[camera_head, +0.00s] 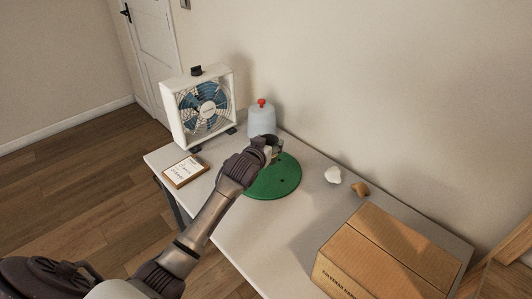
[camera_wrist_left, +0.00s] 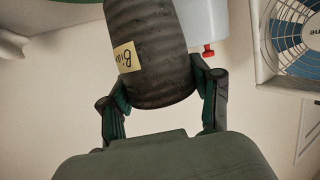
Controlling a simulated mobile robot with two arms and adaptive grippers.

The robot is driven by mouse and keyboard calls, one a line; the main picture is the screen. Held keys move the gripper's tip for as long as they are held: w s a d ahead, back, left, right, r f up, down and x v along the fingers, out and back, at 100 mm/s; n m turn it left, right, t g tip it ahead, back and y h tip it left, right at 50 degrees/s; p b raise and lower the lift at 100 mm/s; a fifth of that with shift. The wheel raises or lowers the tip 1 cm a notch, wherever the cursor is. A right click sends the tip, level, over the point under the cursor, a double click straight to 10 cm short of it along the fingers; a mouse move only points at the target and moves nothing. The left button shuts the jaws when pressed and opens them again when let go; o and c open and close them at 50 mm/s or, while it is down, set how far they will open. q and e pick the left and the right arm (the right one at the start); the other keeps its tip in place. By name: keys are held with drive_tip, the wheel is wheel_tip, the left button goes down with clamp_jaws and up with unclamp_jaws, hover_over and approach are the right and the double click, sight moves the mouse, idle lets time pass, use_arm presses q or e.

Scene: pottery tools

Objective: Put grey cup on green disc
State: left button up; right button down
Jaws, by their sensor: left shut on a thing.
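The grey cup (camera_wrist_left: 150,60) is dark and ribbed, with a yellow label. It is between the two fingers of my left gripper (camera_wrist_left: 163,103), which is shut on it. In the head view my left gripper (camera_head: 268,148) is over the back left part of the green disc (camera_head: 284,180), and the cup is mostly hidden there. The disc lies flat on the white table. An edge of the disc (camera_wrist_left: 12,46) shows at the top left of the wrist view. I cannot tell how high the cup is above the disc. My right gripper is not in view.
A white bottle with a red cap (camera_head: 262,120) stands just behind the gripper. A box fan (camera_head: 200,108) and a framed note (camera_head: 185,171) are to the left. A white lump (camera_head: 333,175), a brown lump (camera_head: 360,189) and a cardboard box (camera_head: 380,255) are to the right.

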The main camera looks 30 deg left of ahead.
use_arm(q)
drive_tip(key=shift+a+f, duration=0.15)
drive_tip(key=shift+a, duration=0.2)
drive_tip(key=shift+a+f, duration=0.1)
drive_tip(key=shift+f, duration=0.25)
wheel_tip(320, 180, down, 3)
drive_tip(key=shift+f, duration=0.2)
drive_tip(key=shift+f, duration=0.1)
drive_tip(key=o, duration=1.3)
